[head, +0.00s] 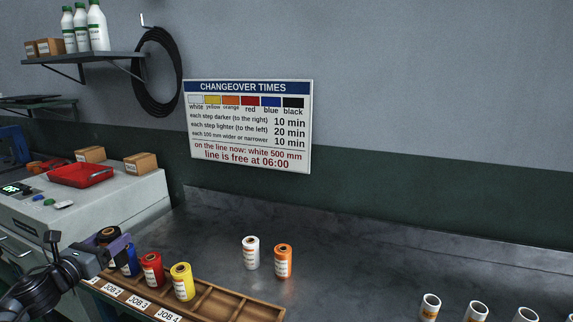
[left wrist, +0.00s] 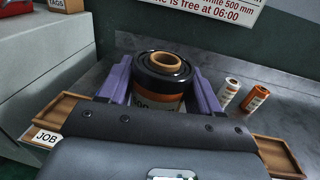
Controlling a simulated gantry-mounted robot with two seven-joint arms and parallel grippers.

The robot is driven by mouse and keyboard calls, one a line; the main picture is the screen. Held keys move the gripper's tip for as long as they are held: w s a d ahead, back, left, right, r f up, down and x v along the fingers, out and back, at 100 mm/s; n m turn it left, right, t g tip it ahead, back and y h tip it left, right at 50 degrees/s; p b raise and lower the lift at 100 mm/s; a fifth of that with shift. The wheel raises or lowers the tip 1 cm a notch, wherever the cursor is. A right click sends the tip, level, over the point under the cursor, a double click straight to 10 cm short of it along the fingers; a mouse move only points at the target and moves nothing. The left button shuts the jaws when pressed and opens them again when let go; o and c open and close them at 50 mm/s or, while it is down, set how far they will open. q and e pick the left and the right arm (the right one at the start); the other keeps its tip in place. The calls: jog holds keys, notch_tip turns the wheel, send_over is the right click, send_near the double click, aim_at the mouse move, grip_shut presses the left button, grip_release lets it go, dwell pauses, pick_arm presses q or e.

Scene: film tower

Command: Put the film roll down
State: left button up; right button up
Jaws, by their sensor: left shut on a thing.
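My left gripper (head: 115,244) is shut on the black film roll (head: 107,234) at the left end of the wooden rack (head: 238,303). In the left wrist view the black film roll (left wrist: 165,68) stands upright between the two purple fingers, with a white and orange label in front. Its lower part is hidden by the gripper, so I cannot tell whether it touches the rack. A blue roll (head: 130,262), a red roll (head: 151,270) and a yellow roll (head: 182,281) stand in the rack beside it. My right gripper is not in view.
A white roll (head: 251,252) and an orange roll (head: 283,261) stand on the dark bench behind the rack. The rack's right compartments look empty. Several white cores (head: 430,305) stand at the lower right. A changeover times sign (head: 248,125) hangs on the wall.

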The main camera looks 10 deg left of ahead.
pick_arm(q)
jog(key=s+d+f+m+h, duration=0.1)
jog(key=s+d+f, duration=0.3)
jog(key=d, duration=0.7)
jog(key=s+d+f+m+h, duration=0.1)
jog(key=s+d+f, duration=0.4)
jog(key=d, duration=0.7)
jog(key=s+d+f+h, duration=0.2)
jog(key=s+d+f, duration=0.2)
jog(key=d, duration=0.8)
notch_tip(320, 180, down, 3)
jog(key=shift+s+r+m+g+h, duration=0.1)
jog(key=shift+s+m+g+h, duration=0.2)
jog(key=shift+s+m+g, duration=0.1)
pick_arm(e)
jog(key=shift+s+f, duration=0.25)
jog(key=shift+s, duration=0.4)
